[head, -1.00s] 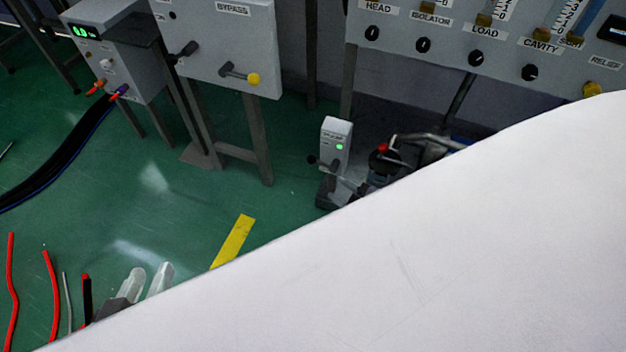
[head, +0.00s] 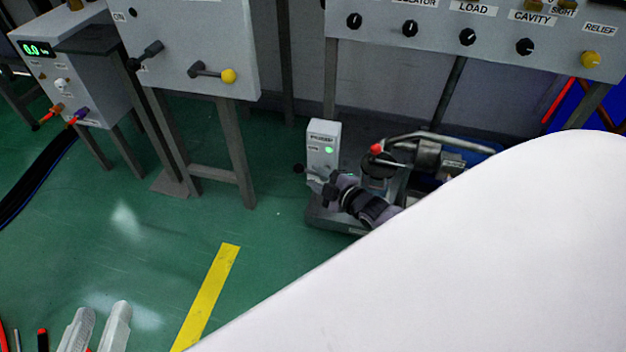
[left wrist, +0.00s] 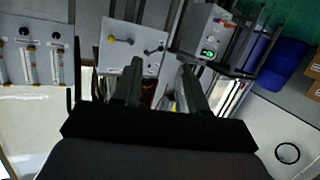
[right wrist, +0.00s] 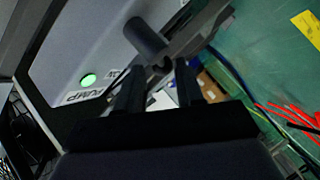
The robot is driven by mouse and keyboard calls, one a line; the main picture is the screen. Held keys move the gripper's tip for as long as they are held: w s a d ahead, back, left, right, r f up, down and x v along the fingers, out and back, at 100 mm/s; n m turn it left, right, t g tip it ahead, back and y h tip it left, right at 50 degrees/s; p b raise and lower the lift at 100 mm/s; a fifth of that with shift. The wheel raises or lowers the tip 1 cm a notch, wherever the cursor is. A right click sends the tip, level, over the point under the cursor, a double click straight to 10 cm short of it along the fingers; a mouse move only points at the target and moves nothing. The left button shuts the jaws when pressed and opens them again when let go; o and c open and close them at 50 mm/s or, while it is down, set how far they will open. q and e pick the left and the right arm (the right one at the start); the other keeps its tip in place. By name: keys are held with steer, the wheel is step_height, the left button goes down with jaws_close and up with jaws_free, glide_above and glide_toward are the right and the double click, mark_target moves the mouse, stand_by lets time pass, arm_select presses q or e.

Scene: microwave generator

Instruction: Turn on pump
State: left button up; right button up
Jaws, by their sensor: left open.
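The pump box (head: 323,143) is a small white upright housing with a lit green light, low on the floor unit right of centre in the head view. It fills the upper left of the right wrist view (right wrist: 75,50), with its PUMP label. A dark lever with a round-ended knob (right wrist: 146,37) stands out from its face. My right gripper (right wrist: 160,72) is open, its fingertips close to the lever; I cannot tell whether they touch it. In the head view my right gripper (head: 318,183) is at the box's lower front. My left gripper (head: 97,325) is open and empty, low at the left.
The bypass panel (head: 190,45) with two levers stands behind left, beside a box with a green display (head: 38,47). A knob panel (head: 465,50) is at the back right. My white body hides the lower right. Green floor (head: 130,220) is clear in the middle.

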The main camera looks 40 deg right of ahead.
mark_target(309, 172)
steer(key=shift+b+x, duration=0.4)
steer(key=shift+x, duration=0.65)
jaws_close()
steer(key=shift+w+r, duration=0.15)
steer(key=shift+r, duration=0.1)
stand_by(0.5)
